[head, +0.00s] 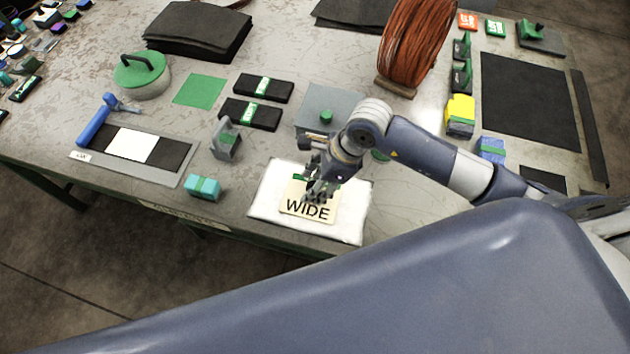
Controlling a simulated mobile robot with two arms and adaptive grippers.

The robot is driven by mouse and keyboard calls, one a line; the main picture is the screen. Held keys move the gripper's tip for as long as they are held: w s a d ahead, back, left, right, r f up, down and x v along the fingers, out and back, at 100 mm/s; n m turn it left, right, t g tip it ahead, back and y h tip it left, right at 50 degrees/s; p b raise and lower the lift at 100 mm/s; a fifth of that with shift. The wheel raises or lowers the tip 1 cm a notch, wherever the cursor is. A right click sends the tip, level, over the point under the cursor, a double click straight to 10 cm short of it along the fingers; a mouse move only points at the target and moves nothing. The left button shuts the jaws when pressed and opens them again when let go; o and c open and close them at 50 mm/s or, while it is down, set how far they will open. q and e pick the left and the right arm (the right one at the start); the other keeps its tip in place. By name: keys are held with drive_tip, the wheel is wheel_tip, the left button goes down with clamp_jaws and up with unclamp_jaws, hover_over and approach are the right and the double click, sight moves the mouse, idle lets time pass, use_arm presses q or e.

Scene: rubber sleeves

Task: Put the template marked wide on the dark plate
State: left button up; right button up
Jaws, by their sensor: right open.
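The cream template marked WIDE (298,209) lies on a white pad (268,208) at the table's front edge, its lettering facing me. My right gripper (318,193) is open over the far part of the template and hides some of it; I cannot tell whether the fingers touch it. Several dark flat pieces show, and I cannot tell for sure which is the dark plate: a large black sheet (528,105) lies at the right, and a small dark piece (543,180) lies nearer the front right. My left gripper is out of view.
A grey block with a green knob (325,103) stands behind the pad. An orange cable spool (418,45) stands at the back. A yellow item (460,110) and a blue block (492,150) stand by the large sheet. A teal block (204,187) sits left of the pad.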

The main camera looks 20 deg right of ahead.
drive_tip(key=shift+r, duration=0.2)
drive_tip(key=shift+d+r, duration=0.2)
drive_tip(key=shift+r, duration=0.1)
drive_tip(key=b+v, duration=0.1)
drive_tip(key=v, duration=1)
drive_tip(key=shift+b, duration=0.35)
drive_tip(key=shift+s+a, duration=0.1)
drive_tip(key=shift+s, duration=0.1)
